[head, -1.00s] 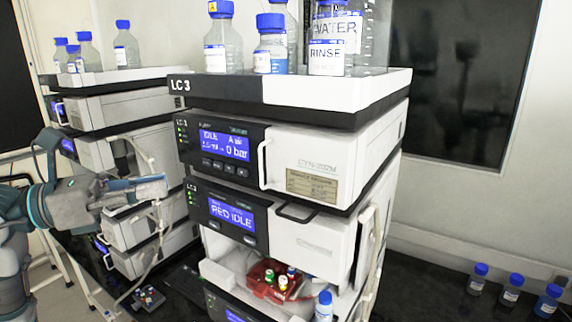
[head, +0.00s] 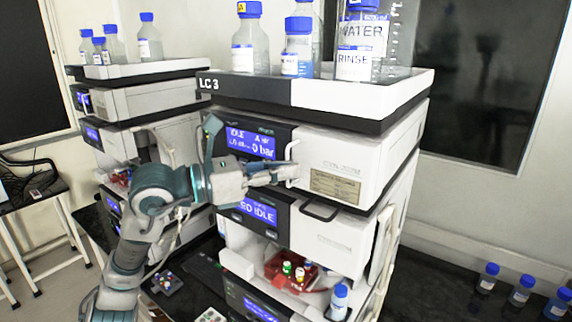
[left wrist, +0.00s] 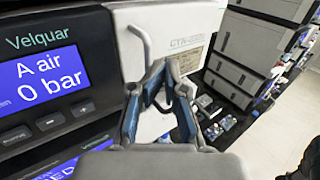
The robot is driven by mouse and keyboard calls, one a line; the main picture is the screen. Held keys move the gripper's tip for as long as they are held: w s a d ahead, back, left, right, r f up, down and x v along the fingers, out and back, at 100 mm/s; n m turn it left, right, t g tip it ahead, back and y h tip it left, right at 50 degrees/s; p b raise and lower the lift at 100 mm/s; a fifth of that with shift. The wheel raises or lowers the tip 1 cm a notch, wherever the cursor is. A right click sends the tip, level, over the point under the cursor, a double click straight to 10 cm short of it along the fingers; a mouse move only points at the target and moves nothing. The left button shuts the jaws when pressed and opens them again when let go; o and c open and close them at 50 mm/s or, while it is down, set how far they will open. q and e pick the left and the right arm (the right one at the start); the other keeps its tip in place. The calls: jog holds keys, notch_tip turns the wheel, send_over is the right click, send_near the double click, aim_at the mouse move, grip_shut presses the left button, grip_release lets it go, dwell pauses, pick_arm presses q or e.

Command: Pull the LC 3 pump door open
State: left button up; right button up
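The LC 3 pump door (head: 335,170) is the white front panel beside the blue pump display, and it looks closed. Its upright white handle (head: 290,152) stands at the door's left edge. The handle's upper bend (left wrist: 140,42) also shows in the left wrist view. My left gripper (head: 288,176) is at the lower part of the handle. In the left wrist view its fingertips (left wrist: 164,68) converge close together over the handle's line. They hide the lower handle, so I cannot tell whether they are shut on it. My right gripper is out of view.
Bottles, including a rinse bottle (head: 358,45), stand in the top tray (head: 350,91). A dark handle (head: 320,213) juts from the module below. A red vial tray (head: 290,272) sits lower down. Another stack (head: 150,100) stands at left. Several small bottles stand at right.

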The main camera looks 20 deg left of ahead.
pick_arm(q)
jog(key=shift+w+f, duration=0.15)
jog(key=shift+w, duration=0.35)
jog(key=shift+w+d, duration=0.1)
jog(key=shift+c, duration=1.1)
grip_shut()
jog(key=shift+o, duration=1.1)
grip_release()
jog(key=shift+f, duration=0.1)
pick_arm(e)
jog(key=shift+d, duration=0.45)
pick_arm(q)
jog(key=shift+w+d, duration=0.1)
jog(key=shift+w, duration=0.05)
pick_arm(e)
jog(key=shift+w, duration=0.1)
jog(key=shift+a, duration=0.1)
